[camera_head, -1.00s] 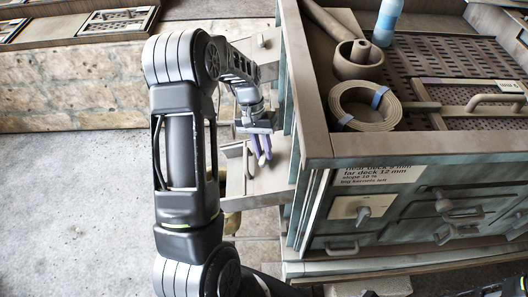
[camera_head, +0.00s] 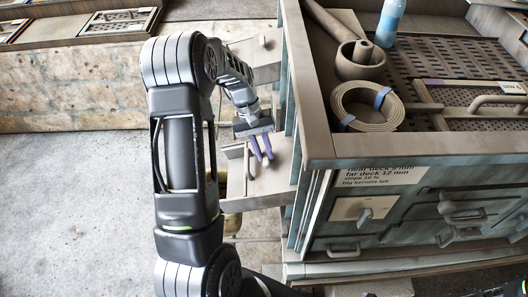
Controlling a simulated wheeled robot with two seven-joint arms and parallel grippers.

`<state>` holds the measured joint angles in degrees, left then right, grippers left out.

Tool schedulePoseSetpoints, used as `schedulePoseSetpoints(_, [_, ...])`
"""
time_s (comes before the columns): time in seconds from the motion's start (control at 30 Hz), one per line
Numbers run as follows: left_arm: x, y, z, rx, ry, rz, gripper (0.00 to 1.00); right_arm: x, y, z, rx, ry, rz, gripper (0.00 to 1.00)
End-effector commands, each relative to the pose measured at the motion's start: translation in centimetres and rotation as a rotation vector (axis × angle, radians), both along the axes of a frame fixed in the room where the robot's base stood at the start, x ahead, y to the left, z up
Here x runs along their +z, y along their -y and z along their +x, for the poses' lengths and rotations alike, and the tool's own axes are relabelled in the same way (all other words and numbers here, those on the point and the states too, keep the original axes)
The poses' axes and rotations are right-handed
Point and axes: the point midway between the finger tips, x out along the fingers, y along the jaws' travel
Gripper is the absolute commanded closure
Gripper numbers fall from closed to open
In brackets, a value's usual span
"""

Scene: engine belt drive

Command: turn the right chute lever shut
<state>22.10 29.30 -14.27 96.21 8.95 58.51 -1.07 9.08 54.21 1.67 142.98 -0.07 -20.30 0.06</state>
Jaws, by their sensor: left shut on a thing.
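The lower of two chutes (camera_head: 268,186) sticks out from the left side of the machine; I take it as the right chute. My left gripper (camera_head: 261,158) is over this chute, with its two purple fingers pointing down in the picture. The fingers are shut on the chute lever, which is mostly hidden by them and the gripper body. The lever's exact angle cannot be made out. My right gripper is not in view.
The upper chute (camera_head: 264,48) stands behind my left wrist. The machine's box (camera_head: 318,150) is close on the right, with a tape roll (camera_head: 366,106), a mortar (camera_head: 358,62) and a blue bottle (camera_head: 388,22) on top. Bare concrete floor (camera_head: 70,210) lies to the left.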

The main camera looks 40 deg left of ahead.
Motion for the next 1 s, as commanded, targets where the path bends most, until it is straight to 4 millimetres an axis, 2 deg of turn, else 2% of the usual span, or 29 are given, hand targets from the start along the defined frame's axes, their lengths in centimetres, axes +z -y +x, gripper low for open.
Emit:
schedulePoseSetpoints(0.03, [-0.2, 0.5, -0.4, -0.005, -0.015, -0.012, 0.81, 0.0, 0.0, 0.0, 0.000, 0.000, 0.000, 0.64])
schedulePoseSetpoints(0.3, [-0.1, 0.3, -0.3, -0.003, -0.009, -0.007, 0.60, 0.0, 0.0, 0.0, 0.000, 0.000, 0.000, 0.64])
schedulePoseSetpoints(0.63, [0.3, 0.0, -0.1, -0.001, -0.004, -0.003, 0.60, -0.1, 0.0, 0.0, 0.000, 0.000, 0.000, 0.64])
schedulePoseSetpoints(0.77, [1.6, -0.5, -0.1, -0.001, -0.001, -0.002, 0.60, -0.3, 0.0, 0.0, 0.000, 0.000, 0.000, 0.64])
schedulePoseSetpoints(1.0, [5.3, -1.9, -0.1, -0.002, -0.003, -0.003, 0.60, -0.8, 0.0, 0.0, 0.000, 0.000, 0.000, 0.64])
